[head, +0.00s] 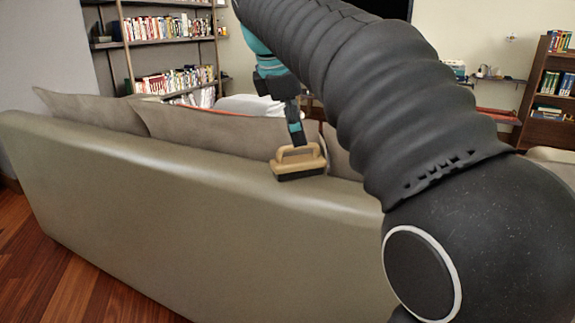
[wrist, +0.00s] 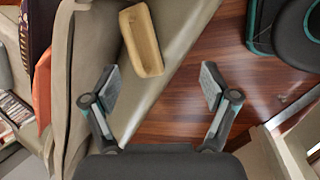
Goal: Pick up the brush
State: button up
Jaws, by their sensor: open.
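The brush (head: 299,163) has a light wooden body with a loop handle and dark bristles underneath. It rests on the top edge of the sofa back (head: 180,190). In the wrist view the brush (wrist: 141,40) lies beyond the fingertips, left of the middle and closer to the left finger. My gripper (wrist: 160,78) is open, with nothing between its fingers. In the head view part of my gripper (head: 295,125) shows just above and behind the brush; the rest is hard to make out.
Grey-brown cushions (head: 215,135) lean along the sofa's far side. Bookshelves (head: 170,55) stand at the back left, and another bookcase (head: 550,90) at the far right. Bare wooden floor (head: 50,270) lies at the lower left.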

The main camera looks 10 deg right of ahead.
jog(key=w+a+r+n, duration=0.2)
jog(key=w+n, duration=0.1)
jog(key=w, duration=0.1)
send_over(302, 159)
jog(key=s+a, duration=0.2)
jog(key=shift+h, duration=0.3)
notch_tip(302, 159, down, 7)
jog(key=shift+w+a+r, duration=0.1)
jog(key=shift+a+r, duration=0.05)
jog(key=shift+b+x, duration=0.45)
jog(key=shift+x, duration=2.7)
jog(key=shift+a, duration=0.1)
jog(key=shift+c, duration=0.2)
jog(key=c, duration=1.4)
jog(key=shift+r, duration=0.5)
jog(key=r, duration=0.2)
jog(key=r+p, duration=0.1)
jog(key=shift+s+d+r, duration=0.25)
jog(key=shift+s+d, duration=0.05)
jog(key=shift+s, duration=0.1)
jog(key=s+d+r, duration=0.4)
jog(key=s, duration=0.1)
jog(key=s+d+r, duration=0.2)
jog(key=s+d, duration=0.1)
jog(key=shift+s+r, duration=0.15)
jog(key=shift+r, duration=0.05)
